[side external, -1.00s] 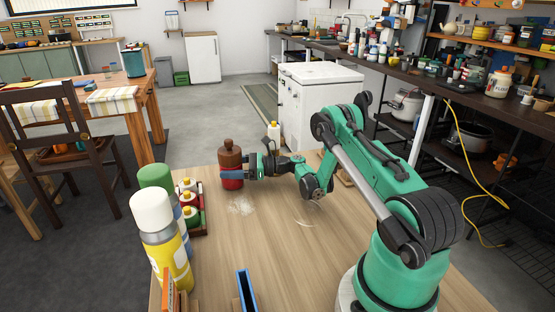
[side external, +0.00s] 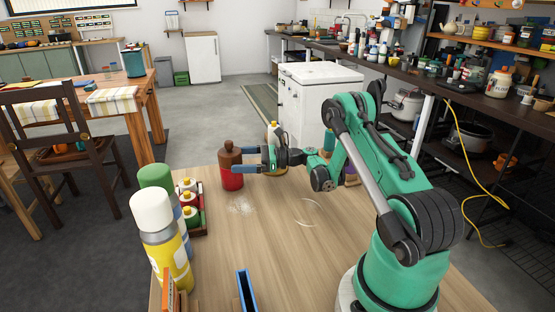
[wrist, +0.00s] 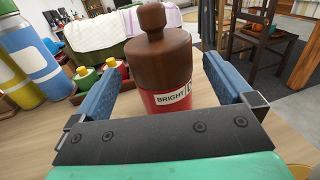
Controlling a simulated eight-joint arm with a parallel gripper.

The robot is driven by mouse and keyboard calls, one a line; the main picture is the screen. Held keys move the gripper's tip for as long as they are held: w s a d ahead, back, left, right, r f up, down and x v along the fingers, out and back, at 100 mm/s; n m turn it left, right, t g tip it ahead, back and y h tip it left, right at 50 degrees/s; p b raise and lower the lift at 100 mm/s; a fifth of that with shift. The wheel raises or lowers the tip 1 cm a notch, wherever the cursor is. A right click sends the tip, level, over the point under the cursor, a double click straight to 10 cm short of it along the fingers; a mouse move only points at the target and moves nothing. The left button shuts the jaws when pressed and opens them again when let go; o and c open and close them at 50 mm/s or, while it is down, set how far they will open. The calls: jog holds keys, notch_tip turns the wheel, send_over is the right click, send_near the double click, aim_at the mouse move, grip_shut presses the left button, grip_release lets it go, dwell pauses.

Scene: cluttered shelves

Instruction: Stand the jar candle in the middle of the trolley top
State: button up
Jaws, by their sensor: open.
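The jar candle appears to be the red jar (side external: 232,181) with a brown wooden lid and a "BRIGHT" label. It stands upright on the wooden top (side external: 265,235), toward its far edge and left of my arm. I take this wooden surface as the trolley top. My gripper (side external: 243,159) is open at the jar's right side, holding nothing. In the wrist view the jar (wrist: 172,98) stands upright ahead, with the blue fingers (wrist: 157,72) spread on either side. Contact with the fingers cannot be told.
A crate of small bottles (side external: 190,208) stands left of the jar. A white-capped yellow spray can (side external: 168,245) and a green-capped can (side external: 156,176) are nearby. A pale bottle (side external: 274,134) stands behind my gripper. A blue-edged holder (side external: 246,291) is at the front. The middle surface is clear.

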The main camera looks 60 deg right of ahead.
notch_tip(320, 180, up, 5)
jog(key=shift+w+a+f, duration=0.1)
jog(key=shift+f, duration=0.1)
jog(key=a+r+n+g+h, duration=0.35)
jog(key=a+n+g, duration=0.35)
jog(key=a+n, duration=0.55)
jog(key=s+a+n+g+h, duration=0.1)
jog(key=s+a+n+h, duration=0.5)
jog(key=s+n, duration=0.6)
jog(key=n, duration=0.5)
jog(key=shift+s+a+r, duration=0.15)
jog(key=shift+s+r, duration=0.15)
